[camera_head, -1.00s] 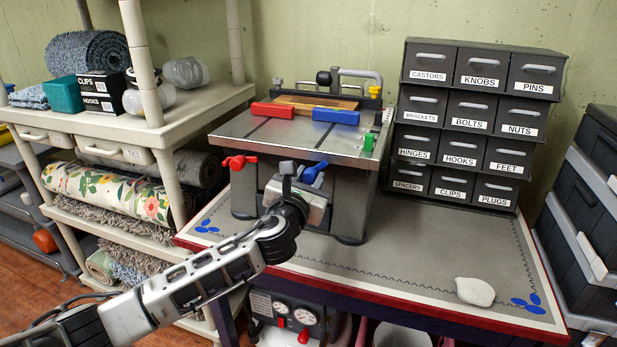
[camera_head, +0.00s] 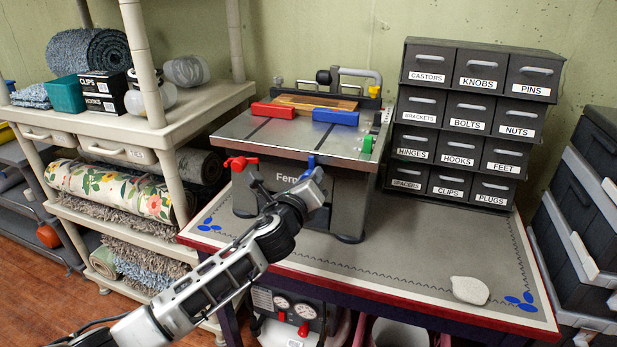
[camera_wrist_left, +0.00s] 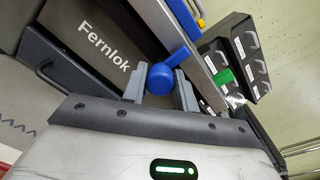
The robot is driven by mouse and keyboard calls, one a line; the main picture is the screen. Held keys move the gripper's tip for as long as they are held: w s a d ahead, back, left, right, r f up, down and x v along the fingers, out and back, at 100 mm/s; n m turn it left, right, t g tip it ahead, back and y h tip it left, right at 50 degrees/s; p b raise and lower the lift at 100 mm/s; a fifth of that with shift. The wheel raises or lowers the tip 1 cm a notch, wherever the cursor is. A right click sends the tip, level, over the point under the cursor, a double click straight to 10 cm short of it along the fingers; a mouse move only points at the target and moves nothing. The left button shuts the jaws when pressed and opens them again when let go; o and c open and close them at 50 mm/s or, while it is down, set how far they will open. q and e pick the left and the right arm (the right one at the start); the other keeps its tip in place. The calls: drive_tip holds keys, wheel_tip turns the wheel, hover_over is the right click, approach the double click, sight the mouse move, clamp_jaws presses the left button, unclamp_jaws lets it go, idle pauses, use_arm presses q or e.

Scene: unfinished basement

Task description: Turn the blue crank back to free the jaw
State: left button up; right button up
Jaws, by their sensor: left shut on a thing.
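The blue crank (camera_head: 311,161) is on the front of the grey bench machine, right of the red crank (camera_head: 240,163). Only its upper end shows above my left gripper (camera_head: 308,178). In the left wrist view the crank's blue round knob (camera_wrist_left: 160,78) sits between the two grey fingers of my left gripper (camera_wrist_left: 157,88), which is shut on it. The blue jaw (camera_head: 335,117) and red jaw (camera_head: 273,110) lie on the machine's top, with a wooden board (camera_head: 312,103) behind and between them. My right gripper is not in view.
The machine (camera_head: 290,135) stands on a grey-topped workbench (camera_head: 400,250). Labelled drawers (camera_head: 470,125) rise at its right. A pale stone (camera_head: 470,290) lies near the front right edge. A shelf with rolled rugs (camera_head: 115,190) stands at left. The bench's middle right is clear.

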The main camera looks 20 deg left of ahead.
use_arm(q)
drive_tip(key=n, duration=0.5)
drive_tip(key=shift+a+r+n+p, duration=0.2)
drive_tip(key=shift+n+p, duration=0.1)
drive_tip(key=n, duration=0.4)
drive_tip(key=shift+n+h, duration=0.3)
drive_tip(key=shift+n, duration=0.1)
drive_tip(key=shift+a+f, duration=0.1)
drive_tip(key=o, duration=1)
drive_tip(key=shift+f, duration=0.1)
drive_tip(key=shift+c, duration=0.2)
drive_tip(key=s, duration=1.6)
drive_tip(key=shift+a+r, duration=0.35)
drive_tip(key=shift+r, duration=0.05)
